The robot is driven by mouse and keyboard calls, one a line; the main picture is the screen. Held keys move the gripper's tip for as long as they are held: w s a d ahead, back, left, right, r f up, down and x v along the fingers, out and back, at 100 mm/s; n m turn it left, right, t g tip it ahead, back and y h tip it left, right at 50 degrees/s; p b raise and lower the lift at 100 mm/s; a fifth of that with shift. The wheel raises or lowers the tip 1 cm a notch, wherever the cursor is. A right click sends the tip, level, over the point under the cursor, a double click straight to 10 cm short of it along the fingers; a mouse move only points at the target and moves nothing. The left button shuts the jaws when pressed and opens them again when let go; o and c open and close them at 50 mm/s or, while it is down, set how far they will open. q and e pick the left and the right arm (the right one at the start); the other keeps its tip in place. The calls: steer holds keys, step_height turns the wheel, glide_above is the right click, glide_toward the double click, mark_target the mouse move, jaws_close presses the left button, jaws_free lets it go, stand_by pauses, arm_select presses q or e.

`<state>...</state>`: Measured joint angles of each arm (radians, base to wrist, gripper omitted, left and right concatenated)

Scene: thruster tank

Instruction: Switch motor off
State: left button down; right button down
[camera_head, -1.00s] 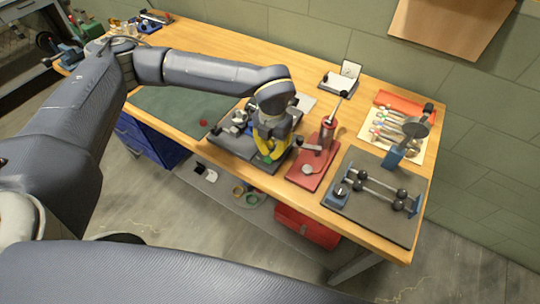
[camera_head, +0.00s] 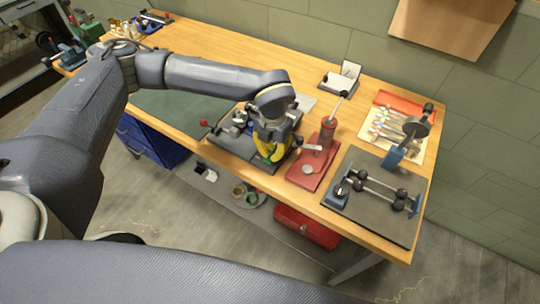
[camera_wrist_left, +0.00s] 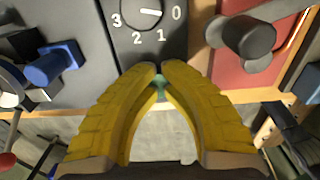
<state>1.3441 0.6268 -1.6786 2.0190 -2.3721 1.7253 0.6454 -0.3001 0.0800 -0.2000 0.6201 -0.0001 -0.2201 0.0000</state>
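The numbered dial (camera_wrist_left: 148,14) shows at the top of the left wrist view, on a dark box with the marks 3, 2, 1 and 0. Its white pointer lies to the right, towards the 0. My left gripper (camera_wrist_left: 159,68) has yellow fingers with tips almost together, just below the dial in that view and apart from its knob. A small green patch shows between the fingers; I cannot tell what it is. In the head view my left gripper (camera_head: 270,158) is over the front of the dark motor board (camera_head: 228,146) and hides the dial. My right gripper is out of view.
A red press (camera_head: 322,150) stands close to the right of the gripper. A red-knobbed lever (camera_head: 203,123) is on the left. A dark board with rods and balls (camera_head: 375,200) lies further right. The green mat (camera_head: 180,112) is bare.

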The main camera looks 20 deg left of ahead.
mark_target(272, 154)
arm_select(q)
steer(key=shift+r, duration=3.45)
